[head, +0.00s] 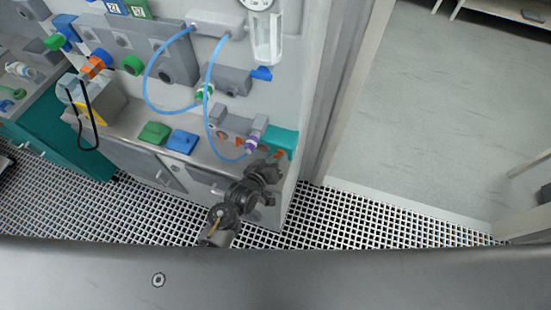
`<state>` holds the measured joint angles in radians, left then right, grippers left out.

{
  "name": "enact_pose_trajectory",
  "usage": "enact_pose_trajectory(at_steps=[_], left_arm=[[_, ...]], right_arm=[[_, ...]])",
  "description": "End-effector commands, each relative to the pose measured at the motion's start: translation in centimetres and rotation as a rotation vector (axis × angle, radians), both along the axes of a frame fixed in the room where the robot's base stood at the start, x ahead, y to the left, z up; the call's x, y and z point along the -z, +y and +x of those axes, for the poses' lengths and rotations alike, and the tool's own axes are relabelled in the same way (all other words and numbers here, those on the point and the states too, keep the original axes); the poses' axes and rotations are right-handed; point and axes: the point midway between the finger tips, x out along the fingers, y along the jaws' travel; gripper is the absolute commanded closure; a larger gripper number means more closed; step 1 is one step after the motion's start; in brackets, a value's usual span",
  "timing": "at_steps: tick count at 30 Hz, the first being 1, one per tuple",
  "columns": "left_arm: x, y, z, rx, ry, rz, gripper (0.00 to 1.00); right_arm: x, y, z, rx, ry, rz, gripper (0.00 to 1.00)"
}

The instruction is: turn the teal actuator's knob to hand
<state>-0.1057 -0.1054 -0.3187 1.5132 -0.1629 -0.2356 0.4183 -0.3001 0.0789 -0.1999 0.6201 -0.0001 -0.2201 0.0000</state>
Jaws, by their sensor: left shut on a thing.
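The teal actuator (281,138) is a small teal block at the right end of the grey bench, against the panel's right edge. My left gripper (274,160) reaches up to its front from below and is shut on the actuator's knob. Small orange bits show at the fingertips. The knob is mostly hidden by the fingers, so its pointing direction cannot be told. My right gripper is not in view.
A purple-collared fitting (252,143) with a blue hose (208,100) stands just left of the actuator. Green (154,133) and blue (182,141) blocks sit further left on the bench. Grating floor (340,215) lies in front. An open doorway area is at right.

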Motion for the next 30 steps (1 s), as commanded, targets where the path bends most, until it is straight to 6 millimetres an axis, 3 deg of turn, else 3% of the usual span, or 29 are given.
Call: enact_pose_trajectory(at_steps=[20,21,26,30], left_arm=[[0.09,0.10,0.03,0.000,0.024,-0.073,0.85],[0.09,0.10,0.03,0.000,0.024,-0.073,0.61],[0.08,0.11,0.04,0.000,0.024,-0.073,0.40],[0.08,0.11,0.05,0.000,0.024,-0.073,0.40]], right_arm=[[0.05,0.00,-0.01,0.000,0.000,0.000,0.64],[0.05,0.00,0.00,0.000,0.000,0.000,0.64],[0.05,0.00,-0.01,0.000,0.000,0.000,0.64],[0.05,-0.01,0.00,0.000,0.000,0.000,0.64]])
